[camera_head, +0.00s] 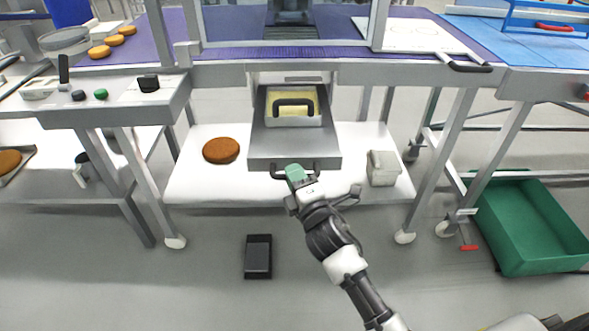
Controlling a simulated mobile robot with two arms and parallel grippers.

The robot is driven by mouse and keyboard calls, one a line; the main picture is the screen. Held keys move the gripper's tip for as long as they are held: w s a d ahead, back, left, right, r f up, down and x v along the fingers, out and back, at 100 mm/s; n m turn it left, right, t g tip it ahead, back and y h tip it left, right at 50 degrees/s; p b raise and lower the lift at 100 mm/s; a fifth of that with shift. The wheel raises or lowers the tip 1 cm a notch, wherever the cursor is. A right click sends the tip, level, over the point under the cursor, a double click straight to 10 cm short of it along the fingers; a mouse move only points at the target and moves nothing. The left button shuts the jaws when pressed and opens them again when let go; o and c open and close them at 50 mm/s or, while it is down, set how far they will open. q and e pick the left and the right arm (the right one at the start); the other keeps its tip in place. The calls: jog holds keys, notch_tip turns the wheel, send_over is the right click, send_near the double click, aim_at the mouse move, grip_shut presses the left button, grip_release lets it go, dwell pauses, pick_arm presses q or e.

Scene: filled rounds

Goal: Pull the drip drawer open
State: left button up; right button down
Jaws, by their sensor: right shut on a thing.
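The drip drawer (294,145) is a grey metal drawer under the middle of the machine frame. It stands out toward me, and its inside shows from above. A pale yellow container (310,117) with a black handle sits in its rear part. A dark bar handle (309,171) runs along the drawer's front. My left gripper is not in view.
A brown round (221,150) and a pale box (382,168) lie on the white lower shelf (200,186), either side of the drawer. A black pedal-like block (258,257) is on the floor. A green crate (530,225) stands at right. Floor before the drawer is mostly clear.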

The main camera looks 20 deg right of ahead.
dwell(0.3)
jog(key=c, duration=1.1)
grip_release()
jog(key=shift+s, duration=0.1)
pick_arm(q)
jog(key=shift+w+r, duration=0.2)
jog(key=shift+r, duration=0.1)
pick_arm(e)
jog(key=v, duration=1)
jog(key=shift+s, duration=0.35)
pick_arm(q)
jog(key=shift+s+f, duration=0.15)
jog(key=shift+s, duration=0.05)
pick_arm(e)
jog(key=shift+f, duration=0.1)
